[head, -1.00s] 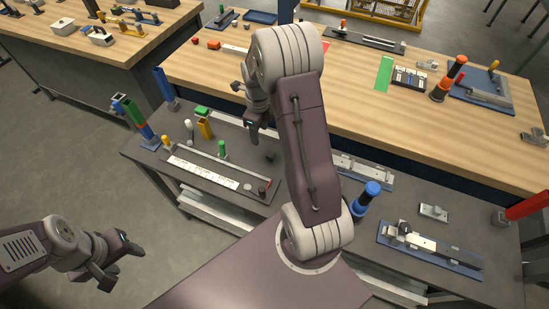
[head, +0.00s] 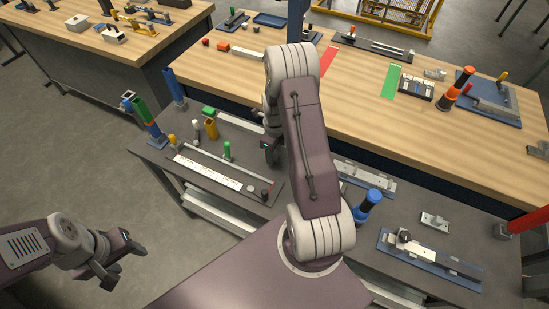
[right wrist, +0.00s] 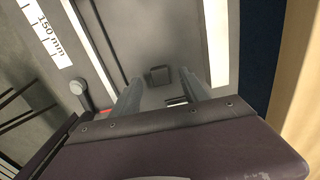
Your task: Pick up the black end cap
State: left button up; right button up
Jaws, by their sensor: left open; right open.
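A small dark block (right wrist: 157,75), which looks like the black end cap, lies on the grey surface in the right wrist view. It sits between and just beyond the fingertips of my right gripper (right wrist: 160,88), which is open and apart from it. In the head view my right gripper (head: 269,150) is low over the dark bench, and the cap is hidden behind the gripper and arm. My left gripper (head: 122,266) is open and empty over the floor at lower left.
A ruler fixture (head: 215,177) with a dark knob (head: 265,194) lies close to my right gripper. Yellow (head: 211,129) and green (head: 228,150) parts stand left of it. A blue-topped post (head: 371,200) stands right of my arm. The wooden bench (head: 350,95) rises behind.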

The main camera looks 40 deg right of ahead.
jog(key=shift+f, duration=0.75)
jog(key=shift+d+f, duration=0.15)
jog(key=shift+f, duration=0.35)
grip_shut()
jog(key=shift+r, duration=0.55)
notch_tip(320, 180, up, 3)
jog(key=shift+f+b, duration=0.1)
jog(key=shift+b, duration=0.4)
jog(key=s+a+r+b, duration=0.1)
jog(key=s+a+r, duration=0.6)
jog(key=a, duration=0.2)
jog(key=shift+s, duration=0.35)
